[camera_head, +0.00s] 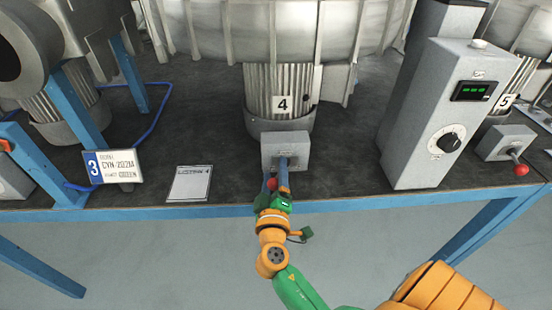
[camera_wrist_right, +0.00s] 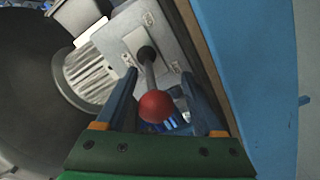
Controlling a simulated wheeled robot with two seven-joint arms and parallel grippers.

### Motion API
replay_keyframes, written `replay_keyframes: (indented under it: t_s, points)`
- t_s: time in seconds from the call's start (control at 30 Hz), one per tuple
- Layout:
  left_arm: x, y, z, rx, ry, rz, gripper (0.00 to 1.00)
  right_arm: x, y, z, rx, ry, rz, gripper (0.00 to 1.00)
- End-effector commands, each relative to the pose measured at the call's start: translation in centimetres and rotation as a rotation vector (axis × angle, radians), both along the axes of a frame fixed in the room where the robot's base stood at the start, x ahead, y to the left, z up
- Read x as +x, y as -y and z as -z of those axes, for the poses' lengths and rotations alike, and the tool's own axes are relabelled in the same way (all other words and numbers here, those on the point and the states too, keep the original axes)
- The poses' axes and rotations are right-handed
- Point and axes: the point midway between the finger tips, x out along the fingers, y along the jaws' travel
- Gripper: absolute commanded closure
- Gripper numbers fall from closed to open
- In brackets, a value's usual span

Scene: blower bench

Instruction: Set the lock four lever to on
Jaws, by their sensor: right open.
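The lock box (camera_head: 270,150) is a grey block at the foot of the motor marked 4. Its lever (camera_wrist_right: 149,72) is a metal rod with a red ball knob (camera_wrist_right: 155,106). The knob also shows partly in the head view (camera_head: 271,184), with the rod mostly hidden by the fingers. My right gripper (camera_head: 277,170) is open in front of the box. In the right wrist view, its two fingers (camera_wrist_right: 158,76) stand on either side of the lever, with the knob between them and gaps on both sides. My left gripper is not in view.
A white card (camera_head: 190,184) lies left of the box, beside a plate marked 3 (camera_head: 113,166). A grey control cabinet (camera_head: 422,130) with a dial stands to the right. Another red-knobbed lever (camera_head: 520,168) is at the far right. The blue bench edge (camera_head: 350,201) runs below.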

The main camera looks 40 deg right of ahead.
Motion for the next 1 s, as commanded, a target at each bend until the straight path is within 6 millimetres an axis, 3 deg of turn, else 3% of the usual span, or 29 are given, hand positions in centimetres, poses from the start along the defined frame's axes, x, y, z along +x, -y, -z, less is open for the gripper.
replay_keyframes:
  t_s: [0.3,0.5,0.57,1.0]
  points:
    - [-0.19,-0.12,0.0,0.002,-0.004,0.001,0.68,-0.14,-0.14,0.02,0.0,0.0,0.001,0.33]
    - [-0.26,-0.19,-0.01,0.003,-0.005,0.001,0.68,-0.14,-0.13,0.03,0.0,0.0,0.001,0.87]
    - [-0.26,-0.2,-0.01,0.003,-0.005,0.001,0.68,-0.13,-0.12,0.03,0.001,-0.001,0.002,1.0]
    - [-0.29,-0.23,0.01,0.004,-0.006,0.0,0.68,-0.14,-0.12,0.04,0.001,-0.001,0.002,1.0]
